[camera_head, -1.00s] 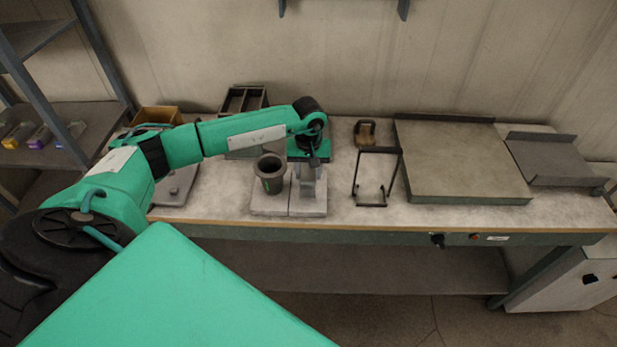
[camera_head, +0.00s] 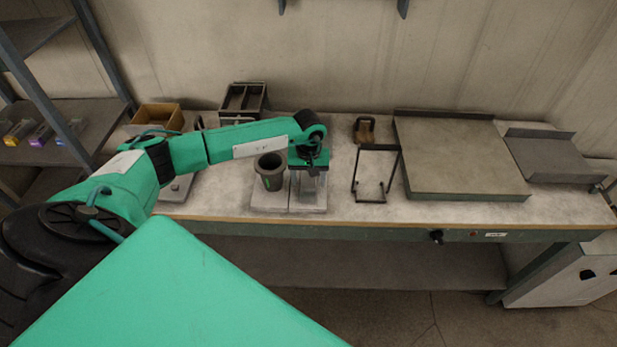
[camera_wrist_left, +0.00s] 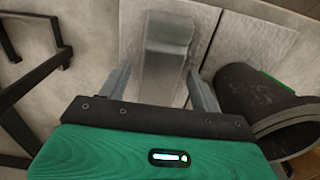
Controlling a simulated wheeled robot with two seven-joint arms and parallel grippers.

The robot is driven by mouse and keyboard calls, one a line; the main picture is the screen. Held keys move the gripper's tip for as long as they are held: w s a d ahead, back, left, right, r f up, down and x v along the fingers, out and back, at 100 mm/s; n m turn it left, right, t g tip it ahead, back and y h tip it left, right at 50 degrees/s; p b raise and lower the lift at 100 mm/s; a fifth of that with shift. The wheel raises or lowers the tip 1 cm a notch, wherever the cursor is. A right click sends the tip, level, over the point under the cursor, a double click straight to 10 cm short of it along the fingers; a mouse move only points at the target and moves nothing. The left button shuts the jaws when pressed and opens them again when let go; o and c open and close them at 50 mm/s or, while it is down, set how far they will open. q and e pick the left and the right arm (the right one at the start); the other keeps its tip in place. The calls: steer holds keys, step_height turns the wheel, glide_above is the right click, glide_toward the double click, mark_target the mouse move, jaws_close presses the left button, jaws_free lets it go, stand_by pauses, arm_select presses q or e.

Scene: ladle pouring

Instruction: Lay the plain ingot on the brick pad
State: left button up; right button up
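The plain ingot (camera_wrist_left: 165,50) is a smooth grey bar on the brick pad, seen in the left wrist view just beyond and between my fingers. The brick pad (camera_wrist_left: 212,40) is pale grey slabs side by side; in the head view it shows on the bench (camera_head: 272,203). My left gripper (camera_wrist_left: 158,82) is open above the pad, with a gap on each side of the ingot. In the head view my left gripper (camera_head: 311,180) hangs over the pad's right slab and partly hides the ingot. My right gripper is not in view.
A dark crucible (camera_head: 270,172) stands on the pad's left slab, close beside my left gripper. A black wire stand (camera_head: 372,203) is to the right. A wide grey plate (camera_head: 460,160) fills the right bench. A brown box (camera_head: 158,117) stands at the back left.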

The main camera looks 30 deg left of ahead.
mark_target(309, 179)
arm_select(q)
steer(key=shift+r, duration=0.4)
step_height(309, 179, up, 12)
steer(key=b, duration=0.3)
steer(key=shift+f, duration=0.25)
